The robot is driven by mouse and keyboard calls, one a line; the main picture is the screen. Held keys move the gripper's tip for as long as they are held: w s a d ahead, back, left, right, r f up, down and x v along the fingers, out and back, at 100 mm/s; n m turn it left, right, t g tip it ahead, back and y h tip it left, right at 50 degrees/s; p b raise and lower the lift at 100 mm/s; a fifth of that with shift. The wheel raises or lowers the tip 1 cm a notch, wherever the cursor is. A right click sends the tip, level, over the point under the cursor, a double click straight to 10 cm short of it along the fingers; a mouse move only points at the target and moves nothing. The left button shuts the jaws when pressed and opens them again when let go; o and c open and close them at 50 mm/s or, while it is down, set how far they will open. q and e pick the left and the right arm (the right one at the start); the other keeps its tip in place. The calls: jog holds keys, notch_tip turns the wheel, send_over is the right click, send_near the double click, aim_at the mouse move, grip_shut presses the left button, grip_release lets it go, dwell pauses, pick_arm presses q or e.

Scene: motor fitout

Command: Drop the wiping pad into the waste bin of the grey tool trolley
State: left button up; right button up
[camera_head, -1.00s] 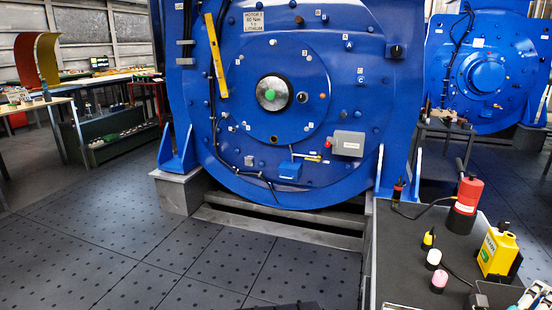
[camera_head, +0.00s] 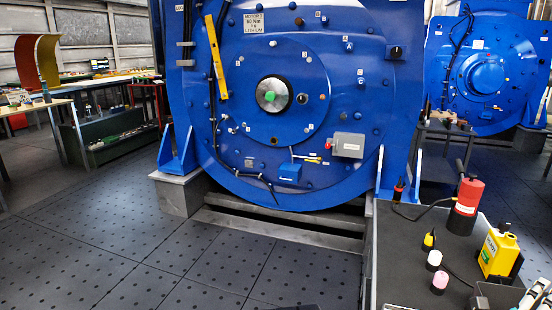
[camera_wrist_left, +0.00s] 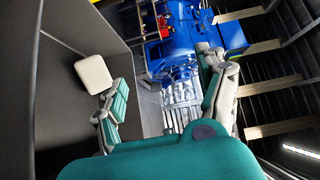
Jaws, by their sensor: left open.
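A cream, square pad with rounded corners (camera_wrist_left: 94,74) shows in the left wrist view, against a plain grey surface. My left gripper (camera_wrist_left: 165,88) is open, with its teal-padded fingers wide apart and nothing between them. The pad is just beyond the left finger, outside the gap. I cannot tell whether the pad rests on the grey surface or touches the finger. Grey walls (camera_wrist_left: 78,22) like those of a box stand around the pad. A trolley with a dark grey top (camera_head: 405,245) stands at the lower right in the head view.
On the trolley top are a red cylinder (camera_head: 466,205), a yellow bottle (camera_head: 498,252) and several small bottles. A large blue motor (camera_head: 230,140) stands ahead. The tiled floor (camera_head: 90,250) at left is clear. A workbench (camera_head: 35,105) is at the far left.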

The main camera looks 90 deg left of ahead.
pick_arm(q)
jog(key=v, duration=1.2)
